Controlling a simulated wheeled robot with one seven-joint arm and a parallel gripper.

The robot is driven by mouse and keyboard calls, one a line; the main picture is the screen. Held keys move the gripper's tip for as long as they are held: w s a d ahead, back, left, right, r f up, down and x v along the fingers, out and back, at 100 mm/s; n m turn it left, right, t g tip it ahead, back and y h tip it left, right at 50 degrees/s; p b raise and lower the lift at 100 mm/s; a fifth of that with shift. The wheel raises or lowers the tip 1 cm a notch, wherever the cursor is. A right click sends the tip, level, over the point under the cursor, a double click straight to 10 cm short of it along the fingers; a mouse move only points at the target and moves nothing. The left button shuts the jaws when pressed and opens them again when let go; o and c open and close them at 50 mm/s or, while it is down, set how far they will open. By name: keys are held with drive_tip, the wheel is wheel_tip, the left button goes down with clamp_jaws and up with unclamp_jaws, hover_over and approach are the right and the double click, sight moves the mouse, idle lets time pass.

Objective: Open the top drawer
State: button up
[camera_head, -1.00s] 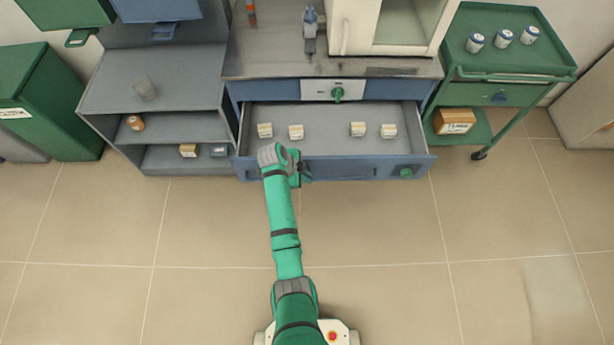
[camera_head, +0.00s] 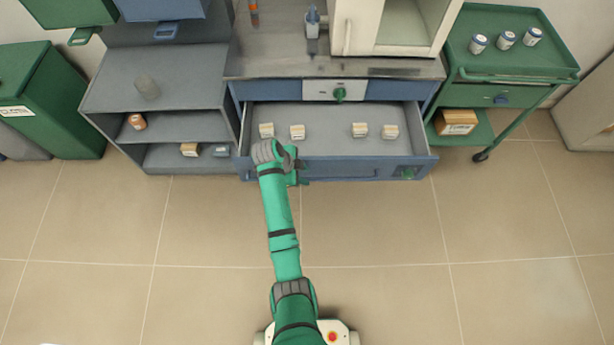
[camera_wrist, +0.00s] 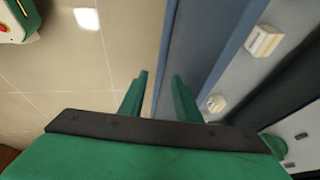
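The drawer (camera_head: 340,168) under the steel worktop is pulled out, with its grey inside showing. It has a blue front, a long handle and a green knob (camera_head: 408,173) at its right. My gripper (camera_head: 300,176) is at the left part of the drawer front. In the wrist view, the two green fingers of my gripper (camera_wrist: 160,80) are apart beside the blue drawer front (camera_wrist: 198,60). I see nothing clasped between them. The handle near the fingers is hard to make out.
Several small boxes (camera_head: 298,132) lie in the drawer. A white panel with a green knob (camera_head: 340,94) sits above it. Grey shelves (camera_head: 150,80) stand at the left, a green cart (camera_head: 500,75) at the right. The tiled floor (camera_head: 420,250) in front is clear.

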drive_tip(key=v, duration=0.7)
drive_tip(key=shift+r, duration=0.2)
drive_tip(key=shift+a, duration=0.1)
drive_tip(key=s+d+f+n+t+y, duration=0.1)
drive_tip(key=s+d+f+n+t, duration=0.25)
drive_tip(key=s+f+n, duration=0.35)
drive_tip(key=s+n+t+y, duration=0.2)
drive_tip(key=s+n+t, duration=0.15)
drive_tip(key=s, duration=0.75)
drive_tip(key=s+r+n+t, duration=0.3)
drive_tip(key=s+r+n, duration=0.1)
drive_tip(key=s+r, duration=0.5)
drive_tip(key=s+r+n+t+y, duration=0.1)
drive_tip(key=s+r+n+t, duration=0.2)
drive_tip(key=s+r, duration=0.6)
wheel_tip(320, 180, up, 5)
drive_tip(key=shift+s+r+n+y, duration=0.15)
drive_tip(key=shift+n+y, duration=0.15)
drive_tip(key=shift+n, duration=0.15)
